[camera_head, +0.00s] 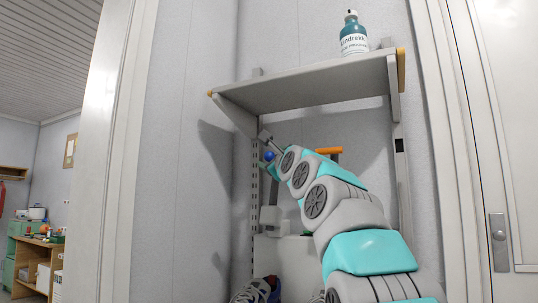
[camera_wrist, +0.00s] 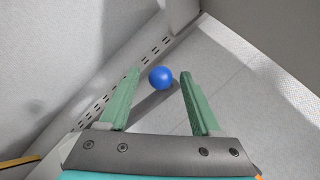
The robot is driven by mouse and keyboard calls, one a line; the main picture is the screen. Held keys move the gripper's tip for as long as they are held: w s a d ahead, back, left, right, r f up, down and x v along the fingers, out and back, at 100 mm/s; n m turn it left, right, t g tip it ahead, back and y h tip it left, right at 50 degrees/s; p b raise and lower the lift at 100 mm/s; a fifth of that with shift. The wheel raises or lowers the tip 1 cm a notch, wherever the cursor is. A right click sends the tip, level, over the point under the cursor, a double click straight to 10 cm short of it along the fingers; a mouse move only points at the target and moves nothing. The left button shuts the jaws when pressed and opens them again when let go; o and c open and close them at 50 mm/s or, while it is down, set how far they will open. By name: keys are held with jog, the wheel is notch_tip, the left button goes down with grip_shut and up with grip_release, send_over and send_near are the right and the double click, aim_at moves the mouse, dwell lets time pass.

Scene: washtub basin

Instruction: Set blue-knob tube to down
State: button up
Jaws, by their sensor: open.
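The blue knob (camera_wrist: 161,77) is a round ball in the wrist view, between the fingertips of my gripper (camera_wrist: 160,74). The two green fingers stand apart on either side of the knob, with a gap on both sides. In the head view the blue knob (camera_head: 269,156) is small, under the left end of the shelf, at the tip of my arm. My gripper (camera_head: 270,168) is mostly hidden there by my arm.
A grey shelf (camera_head: 310,84) hangs just above my arm and carries a teal bottle (camera_head: 354,38). An orange handle (camera_head: 329,150) is behind my arm. A slotted rail (camera_wrist: 150,56) runs along the wall near the knob. Shoes (camera_head: 257,291) lie below.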

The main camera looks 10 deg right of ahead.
jog(key=shift+w+a+r, duration=0.1)
jog(key=shift+w+r, duration=0.2)
jog(key=shift+w, duration=0.65)
grip_shut()
jog(key=shift+a, duration=0.1)
dwell(0.9)
